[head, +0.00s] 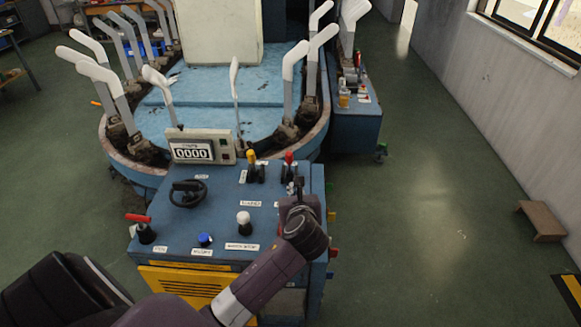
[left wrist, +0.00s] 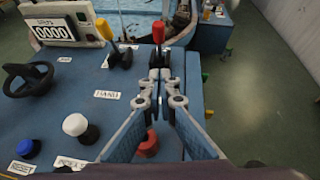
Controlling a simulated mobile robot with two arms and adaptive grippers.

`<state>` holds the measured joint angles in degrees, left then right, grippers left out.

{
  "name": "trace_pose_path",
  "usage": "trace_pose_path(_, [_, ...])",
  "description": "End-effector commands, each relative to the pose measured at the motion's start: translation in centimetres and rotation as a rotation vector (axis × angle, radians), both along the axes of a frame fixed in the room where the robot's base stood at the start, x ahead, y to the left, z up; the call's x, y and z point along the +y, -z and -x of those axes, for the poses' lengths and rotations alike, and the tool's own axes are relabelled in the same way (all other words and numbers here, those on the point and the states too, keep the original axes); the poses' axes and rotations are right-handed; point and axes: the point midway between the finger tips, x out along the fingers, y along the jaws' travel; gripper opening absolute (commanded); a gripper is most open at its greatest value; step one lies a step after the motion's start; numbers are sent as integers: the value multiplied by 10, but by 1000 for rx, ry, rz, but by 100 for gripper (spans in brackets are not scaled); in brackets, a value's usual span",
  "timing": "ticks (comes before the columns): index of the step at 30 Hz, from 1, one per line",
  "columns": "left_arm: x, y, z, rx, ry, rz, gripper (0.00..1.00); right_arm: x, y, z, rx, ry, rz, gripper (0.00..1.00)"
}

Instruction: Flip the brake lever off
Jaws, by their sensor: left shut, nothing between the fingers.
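A blue control panel (head: 220,222) stands in front of me with levers, knobs and white labels. I cannot read which lever is marked as the brake. A red-topped lever (head: 289,157) stands upright at the panel's far right, beside a yellow-topped lever (head: 251,157). Another lever with a red handle (head: 138,218) is at the panel's left edge. My left gripper (head: 299,186) is shut and empty over the right side. In the left wrist view, its fingertips (left wrist: 160,82) are just in front of the red-topped lever (left wrist: 158,33); contact is unclear. My right gripper is not in view.
A black handwheel (head: 187,193), a white knob (head: 243,222) and a blue knob (head: 205,240) are on the panel. A red button (left wrist: 148,144) lies below my fingers. A counter box (head: 201,147) stands at the back. Floor is free on the right, near a small step (head: 541,221).

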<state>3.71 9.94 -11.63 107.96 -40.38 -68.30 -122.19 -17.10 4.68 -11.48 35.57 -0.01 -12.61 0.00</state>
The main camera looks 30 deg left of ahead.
Motion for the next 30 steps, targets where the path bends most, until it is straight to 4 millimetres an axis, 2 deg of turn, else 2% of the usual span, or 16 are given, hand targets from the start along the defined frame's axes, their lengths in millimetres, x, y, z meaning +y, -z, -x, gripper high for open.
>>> trace_pose_path(11, [6, 4, -7, 0, -3, 1, 0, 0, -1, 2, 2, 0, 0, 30])
trace_pose_path(27, [57, 43, -70, 2, -4, 3, 0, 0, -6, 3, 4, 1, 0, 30])
trace_pose_path(30, [67, 34, -82, -2, -3, 5, 0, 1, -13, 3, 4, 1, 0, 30])
